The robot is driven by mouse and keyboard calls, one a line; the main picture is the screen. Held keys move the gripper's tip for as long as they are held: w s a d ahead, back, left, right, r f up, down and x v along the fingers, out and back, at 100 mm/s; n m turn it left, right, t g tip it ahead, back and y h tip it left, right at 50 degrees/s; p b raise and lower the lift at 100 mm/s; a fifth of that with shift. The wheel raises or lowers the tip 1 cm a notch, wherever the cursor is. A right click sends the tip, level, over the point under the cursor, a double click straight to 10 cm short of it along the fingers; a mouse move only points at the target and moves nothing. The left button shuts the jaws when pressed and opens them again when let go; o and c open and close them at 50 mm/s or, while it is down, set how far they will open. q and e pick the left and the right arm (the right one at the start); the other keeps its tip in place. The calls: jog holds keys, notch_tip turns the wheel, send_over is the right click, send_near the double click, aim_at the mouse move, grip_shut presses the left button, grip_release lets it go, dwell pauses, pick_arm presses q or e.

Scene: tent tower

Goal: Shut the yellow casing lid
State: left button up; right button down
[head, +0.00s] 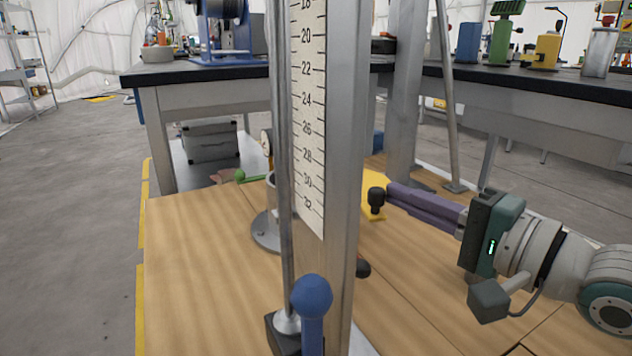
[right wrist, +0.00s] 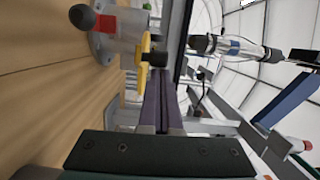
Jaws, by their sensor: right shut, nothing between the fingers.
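The yellow lid (head: 378,180) shows just right of the tall metal post, which hides part of it and most of the casing. A black knob (head: 376,199) is in front of it. In the right wrist view the lid (right wrist: 142,77) is a thin yellow plate beside a grey body (right wrist: 122,38), with the black knob (right wrist: 156,57) sticking out. I cannot tell whether the lid is fully shut. My right gripper (head: 390,192) has its purple fingers together and empty, tips close by the knob; contact is unclear. The fingers also show in the right wrist view (right wrist: 157,85). My left gripper is out of view.
The post with a ruler scale (head: 308,120) stands in front of the casing. A blue-knobbed lever (head: 312,297) stands at its foot on the wooden table (head: 205,270). A black-topped bench (head: 540,84) runs behind. The table's left part is clear.

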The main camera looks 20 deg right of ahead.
jog(key=a+p, duration=0.1)
jog(key=a, duration=0.2)
jog(key=w+a+p, duration=0.1)
jog(key=a, duration=0.2)
jog(key=shift+w+a, duration=0.4)
jog(key=shift+a, duration=0.5)
